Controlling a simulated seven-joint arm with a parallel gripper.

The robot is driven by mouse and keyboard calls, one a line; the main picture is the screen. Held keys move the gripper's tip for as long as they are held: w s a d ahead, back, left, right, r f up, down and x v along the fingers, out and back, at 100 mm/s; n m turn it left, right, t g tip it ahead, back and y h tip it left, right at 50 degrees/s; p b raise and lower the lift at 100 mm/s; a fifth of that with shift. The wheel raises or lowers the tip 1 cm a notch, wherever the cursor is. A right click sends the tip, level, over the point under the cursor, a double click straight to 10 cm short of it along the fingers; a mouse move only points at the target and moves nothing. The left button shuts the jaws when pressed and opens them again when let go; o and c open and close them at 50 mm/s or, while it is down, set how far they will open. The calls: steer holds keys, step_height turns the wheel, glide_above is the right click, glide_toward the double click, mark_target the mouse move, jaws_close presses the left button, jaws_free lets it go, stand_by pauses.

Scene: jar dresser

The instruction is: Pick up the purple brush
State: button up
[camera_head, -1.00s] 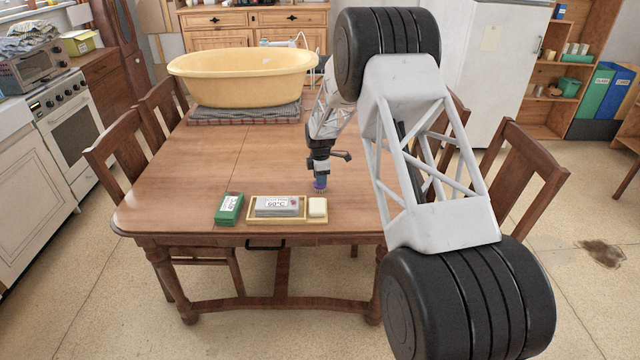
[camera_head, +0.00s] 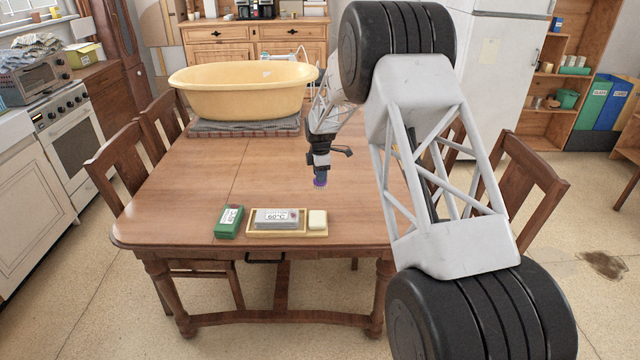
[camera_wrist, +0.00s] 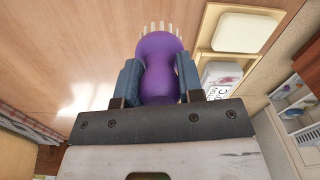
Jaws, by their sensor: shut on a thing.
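The purple brush (camera_wrist: 158,62) is between the two blue-grey fingers of my gripper (camera_wrist: 158,82) in the wrist view. The fingers press on its narrow waist from both sides. Its pale bristles show at the top of that view, pointing away from the gripper. In the head view my gripper (camera_head: 320,172) points down over the right half of the wooden table (camera_head: 200,180). The brush shows there as a small purple tip (camera_head: 320,182) with its bristles downward, and it appears to be above the tabletop.
A tray (camera_head: 288,234) near the table's front edge holds a grey box (camera_head: 278,222) and a cream block (camera_head: 317,218). A green box (camera_head: 228,221) lies left of it. A large yellow tub (camera_head: 240,95) stands on folded cloth at the back. The table's left middle is clear.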

steer(key=shift+r, duration=1.45)
steer(key=shift+s, duration=0.15)
steer(key=s+a, duration=0.1)
steer(key=s, duration=1.1)
steer(key=shift+s+r, duration=0.25)
steer(key=shift+a+f, duration=0.1)
steer(key=shift+f, duration=0.1)
steer(key=shift+f, duration=2.75)
steer(key=shift+f, duration=0.7)
stand_by(0.4)
steer(key=shift+r, duration=0.1)
step_height(320, 180, up, 7)
stand_by(1.1)
